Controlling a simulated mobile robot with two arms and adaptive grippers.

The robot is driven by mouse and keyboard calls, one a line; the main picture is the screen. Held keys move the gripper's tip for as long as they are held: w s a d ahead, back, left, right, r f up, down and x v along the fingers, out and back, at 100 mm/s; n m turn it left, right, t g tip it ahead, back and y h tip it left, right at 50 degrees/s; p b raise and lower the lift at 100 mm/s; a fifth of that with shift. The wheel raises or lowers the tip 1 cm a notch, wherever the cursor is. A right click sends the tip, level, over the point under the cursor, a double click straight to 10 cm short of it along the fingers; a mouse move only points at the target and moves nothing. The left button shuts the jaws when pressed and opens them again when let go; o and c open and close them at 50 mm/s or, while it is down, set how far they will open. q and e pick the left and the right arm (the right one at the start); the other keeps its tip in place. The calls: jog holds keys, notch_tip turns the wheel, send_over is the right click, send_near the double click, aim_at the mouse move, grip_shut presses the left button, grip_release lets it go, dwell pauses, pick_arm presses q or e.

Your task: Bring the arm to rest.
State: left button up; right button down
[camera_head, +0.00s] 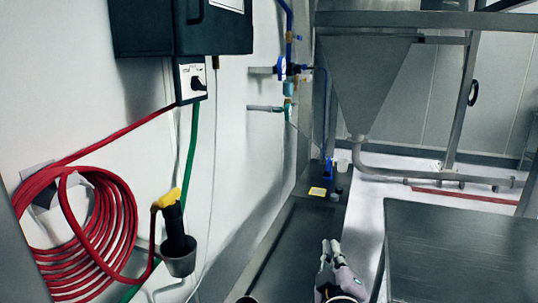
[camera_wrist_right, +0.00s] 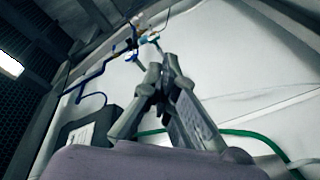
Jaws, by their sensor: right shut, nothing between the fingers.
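My right gripper (camera_head: 331,246) shows at the bottom of the head view, pointing up over the right edge of the long dark bench (camera_head: 287,240). It is shut and empty. In the right wrist view its grey fingers (camera_wrist_right: 160,68) come together, with nothing held between them. Most of my right arm is out of the frame. My left gripper is not in view.
A steel table (camera_head: 460,240) stands right of my right gripper. A steel hopper (camera_head: 367,85) stands behind. A coiled red hose (camera_head: 85,235) and a grey cup (camera_head: 178,262) are on the left wall. A yellow item (camera_head: 318,191) lies at the bench's far end.

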jog(key=s+d+f+m+g, duration=0.4)
jog(key=s+f, duration=0.3)
jog(key=f, duration=0.5)
jog(key=s+d+f+m+g+y, duration=0.1)
jog(key=s+f+g, duration=0.5)
jog(key=s, duration=0.7)
jog(key=s+d+f+m+g+y, duration=0.1)
jog(key=s+f+g, duration=0.3)
jog(key=s+f, duration=0.7)
jog(key=s+f+g, duration=0.1)
jog(key=s+f, duration=0.1)
jog(key=f, duration=1)
jog(key=s+f+g, duration=0.1)
jog(key=s+f, duration=0.1)
jog(key=f, duration=1.1)
jog(key=s+d+f+g, duration=0.1)
jog(key=s+d+f, duration=0.2)
jog(key=s+f, duration=1.2)
jog(key=shift+s+d+f, duration=0.15)
jog(key=shift+s, duration=0.6)
jog(key=shift+s, duration=0.1)
